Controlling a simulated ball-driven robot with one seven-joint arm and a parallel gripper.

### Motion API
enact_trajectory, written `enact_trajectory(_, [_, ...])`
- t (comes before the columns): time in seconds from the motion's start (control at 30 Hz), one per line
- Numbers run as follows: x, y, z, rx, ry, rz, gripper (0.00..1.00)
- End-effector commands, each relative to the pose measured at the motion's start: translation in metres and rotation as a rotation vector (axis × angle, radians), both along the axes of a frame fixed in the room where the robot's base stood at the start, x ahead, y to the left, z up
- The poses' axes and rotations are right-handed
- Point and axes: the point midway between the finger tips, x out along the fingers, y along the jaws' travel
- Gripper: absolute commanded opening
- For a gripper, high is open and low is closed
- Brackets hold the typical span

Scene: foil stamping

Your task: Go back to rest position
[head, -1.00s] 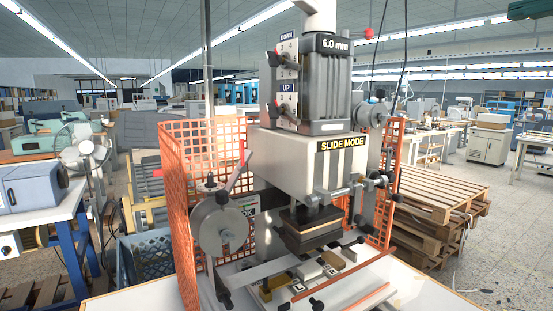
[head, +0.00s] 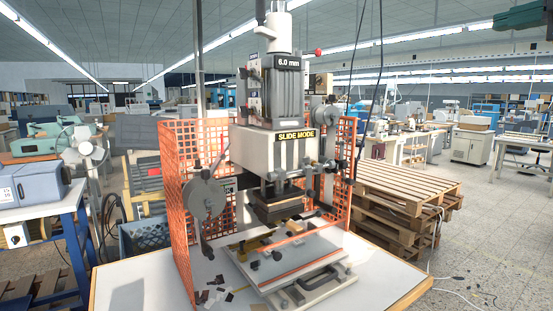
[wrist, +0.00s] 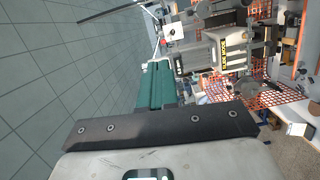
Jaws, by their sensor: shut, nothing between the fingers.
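My gripper (wrist: 157,72) shows in the wrist view as dark green fingers beyond a black bolted plate. The fingers are together with nothing between them. The foil stamping press (head: 280,150), with its "SLIDE MODE" label, stands on a white table in the head view. It also shows turned on its side in the wrist view (wrist: 215,52), beyond my gripper and apart from it. A dark green piece at the head view's upper right corner appears to be part of my gripper.
An orange mesh guard (head: 178,190) flanks the press on both sides. Small dark scraps (head: 212,294) lie on the white table (head: 135,285). Stacked wooden pallets (head: 405,195) stand behind at right, with cables on the floor. A blue-legged bench (head: 45,215) stands at left.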

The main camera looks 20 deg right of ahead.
Motion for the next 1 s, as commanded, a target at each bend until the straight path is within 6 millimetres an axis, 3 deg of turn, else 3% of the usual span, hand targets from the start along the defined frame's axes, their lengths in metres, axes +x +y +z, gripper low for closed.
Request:
enact_trajectory(0.27, [0.019, -0.004, -0.038, 0.11, 0.03, 0.001, 0.0])
enact_trajectory(0.47, [0.038, -0.005, -0.086, 0.237, 0.072, -0.003, 0.0])
enact_trajectory(0.57, [0.05, -0.004, -0.119, 0.321, 0.104, -0.01, 0.0])
enact_trajectory(0.67, [0.065, 0.001, -0.164, 0.429, 0.15, -0.02, 0.0])
enact_trajectory(0.83, [0.087, 0.023, -0.27, 0.66, 0.272, -0.064, 0.0])
enact_trajectory(1.0, [0.092, 0.06, -0.379, 0.872, 0.418, -0.14, 0.0])
